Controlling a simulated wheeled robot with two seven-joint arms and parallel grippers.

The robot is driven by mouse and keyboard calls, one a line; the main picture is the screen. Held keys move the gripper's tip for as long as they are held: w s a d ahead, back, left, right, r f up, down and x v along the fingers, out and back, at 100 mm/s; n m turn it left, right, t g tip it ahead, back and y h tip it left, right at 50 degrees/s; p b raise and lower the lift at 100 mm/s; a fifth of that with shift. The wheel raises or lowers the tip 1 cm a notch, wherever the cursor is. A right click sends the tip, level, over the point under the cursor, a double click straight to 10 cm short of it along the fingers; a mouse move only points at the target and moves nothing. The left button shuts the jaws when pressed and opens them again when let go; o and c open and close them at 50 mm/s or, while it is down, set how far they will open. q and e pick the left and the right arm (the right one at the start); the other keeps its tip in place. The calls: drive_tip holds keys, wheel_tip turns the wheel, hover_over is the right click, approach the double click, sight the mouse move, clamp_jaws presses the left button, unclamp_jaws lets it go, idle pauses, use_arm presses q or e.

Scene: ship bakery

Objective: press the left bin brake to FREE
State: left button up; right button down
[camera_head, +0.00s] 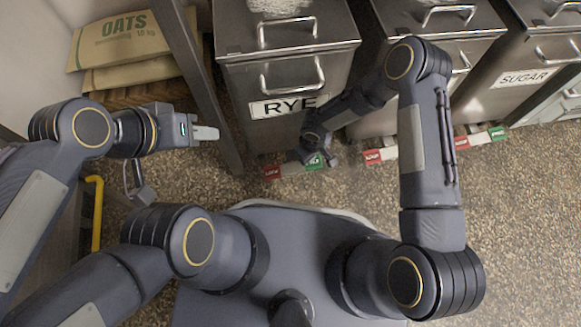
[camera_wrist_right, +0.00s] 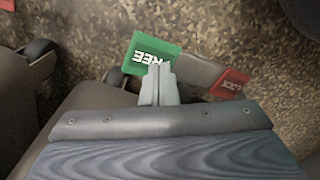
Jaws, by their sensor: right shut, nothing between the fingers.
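The left bin is the steel bin labelled RYE (camera_head: 289,107). Its brake pedal bar at the floor has a red LOCK end (camera_head: 272,172) and a green FREE end (camera_head: 314,163). In the right wrist view the green FREE pad (camera_wrist_right: 137,52) and the red LOCK pad (camera_wrist_right: 231,84) show at either end of a grey bar. My right gripper (camera_wrist_right: 160,68) is shut and empty, its tips over the lower edge of the FREE pad; I cannot tell whether they touch. My left gripper (camera_head: 217,133) is at the left, away from the bin; its fingers look together.
A middle bin with its own red-and-green brake (camera_head: 373,156) and a SUGAR bin (camera_head: 523,77) stand to the right. OATS sacks (camera_head: 121,40) lie at the upper left beside a grey post (camera_head: 205,85). The speckled floor (camera_head: 525,220) is clear at the right.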

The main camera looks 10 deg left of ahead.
drive_tip(key=shift+f+b, duration=1.3)
idle(1.0)
drive_tip(key=shift+f, duration=0.35)
drive_tip(key=shift+r, duration=0.1)
drive_tip(key=shift+r+p, duration=1.9)
drive_tip(key=shift+r, duration=1.55)
drive_tip(key=shift+s, duration=0.1)
